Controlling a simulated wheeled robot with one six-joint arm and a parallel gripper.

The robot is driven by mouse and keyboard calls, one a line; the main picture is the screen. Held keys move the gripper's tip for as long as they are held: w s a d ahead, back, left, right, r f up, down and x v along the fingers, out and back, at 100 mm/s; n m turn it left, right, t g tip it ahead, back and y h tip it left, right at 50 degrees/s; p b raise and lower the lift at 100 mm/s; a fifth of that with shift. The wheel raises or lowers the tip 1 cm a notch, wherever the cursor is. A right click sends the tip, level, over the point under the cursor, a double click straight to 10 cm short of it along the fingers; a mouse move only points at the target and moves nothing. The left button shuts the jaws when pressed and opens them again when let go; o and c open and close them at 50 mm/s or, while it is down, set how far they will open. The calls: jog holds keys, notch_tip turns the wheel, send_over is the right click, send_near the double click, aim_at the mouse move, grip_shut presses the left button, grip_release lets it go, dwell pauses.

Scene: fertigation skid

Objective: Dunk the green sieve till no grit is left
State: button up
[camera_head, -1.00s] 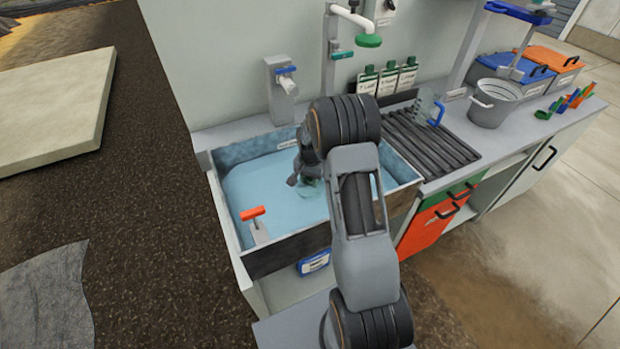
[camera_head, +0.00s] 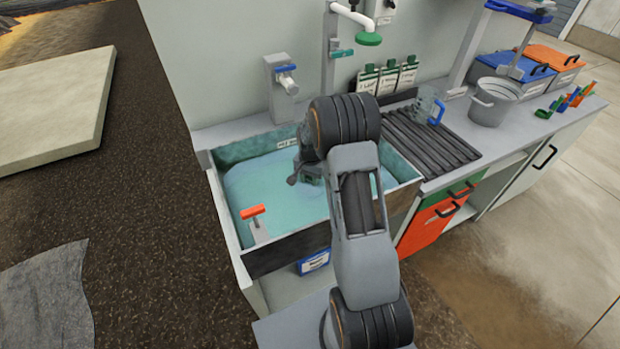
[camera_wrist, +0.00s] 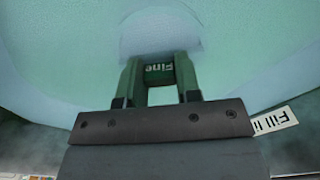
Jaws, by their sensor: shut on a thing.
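My gripper (camera_wrist: 158,84) shows in the wrist view, shut on the green handle of the sieve (camera_wrist: 159,72), which carries a label reading "Fine". The sieve's round mesh (camera_wrist: 160,32) shows faintly beyond the handle, looking under or at the water. In the head view my gripper (camera_head: 304,176) is low over the water (camera_head: 262,192) in the sink, and my arm hides most of the sieve. Whether grit is on the mesh cannot be told. The water looks cloudy green-blue.
A ribbed draining board (camera_head: 432,140), a clear jug (camera_head: 428,106) and a grey bucket (camera_head: 494,102) are at right.

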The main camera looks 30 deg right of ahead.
notch_tip(320, 180, up, 18)
jog(key=p, duration=1.1)
jog(key=shift+r+p, duration=0.25)
jog(key=shift+p, duration=0.15)
